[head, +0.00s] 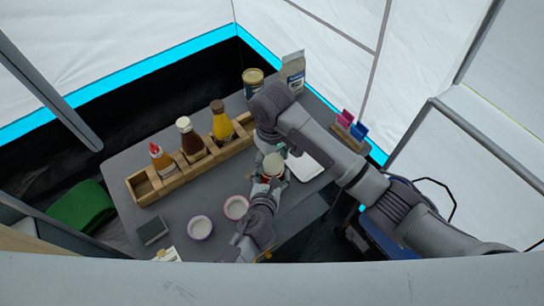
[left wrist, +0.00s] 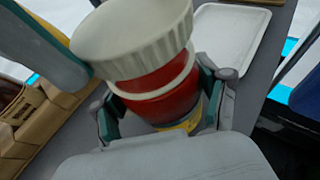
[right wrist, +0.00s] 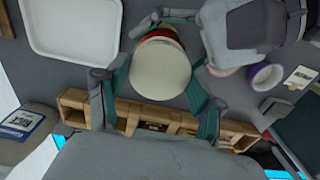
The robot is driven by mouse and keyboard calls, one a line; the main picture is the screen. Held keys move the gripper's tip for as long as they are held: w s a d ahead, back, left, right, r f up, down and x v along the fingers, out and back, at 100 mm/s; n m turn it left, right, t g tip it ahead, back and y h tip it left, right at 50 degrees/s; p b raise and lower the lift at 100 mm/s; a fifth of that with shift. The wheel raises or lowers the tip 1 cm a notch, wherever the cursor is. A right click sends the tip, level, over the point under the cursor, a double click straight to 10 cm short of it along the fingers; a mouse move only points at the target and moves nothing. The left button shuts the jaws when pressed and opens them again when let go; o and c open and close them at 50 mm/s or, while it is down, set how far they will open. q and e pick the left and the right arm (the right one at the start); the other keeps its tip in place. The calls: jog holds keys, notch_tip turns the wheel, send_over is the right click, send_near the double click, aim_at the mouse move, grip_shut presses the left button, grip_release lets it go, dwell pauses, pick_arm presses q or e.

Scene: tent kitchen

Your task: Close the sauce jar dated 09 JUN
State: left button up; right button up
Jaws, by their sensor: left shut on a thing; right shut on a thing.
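The sauce jar (left wrist: 155,85) is red with a yellow patch low down; no date is readable on it. It also shows in the head view (head: 270,178). My left gripper (left wrist: 165,115) is shut around the jar's body, one finger on each side. A ribbed cream lid (left wrist: 130,35) is over the jar's mouth, and its round top (right wrist: 160,70) faces the right wrist camera. My right gripper (right wrist: 158,90) is shut on the lid, with a teal pad at each side. I cannot tell whether the lid is fully seated.
A wooden rack (head: 190,165) with several sauce bottles stands left of the jar. Two small bowls (head: 200,228) (head: 236,207) are at the front. A white tray (head: 308,166) lies right of the jar. A can (head: 253,82) and a bag (head: 293,68) stand at the back.

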jog(key=shift+f, duration=0.6)
jog(key=m, duration=0.5)
jog(key=shift+a+m, duration=0.15)
jog(key=shift+m, duration=0.15)
jog(key=m, duration=0.2)
jog(key=shift+m, duration=0.3)
jog(key=m, duration=0.4)
jog(key=shift+m, duration=0.4)
jog(key=o, duration=0.7)
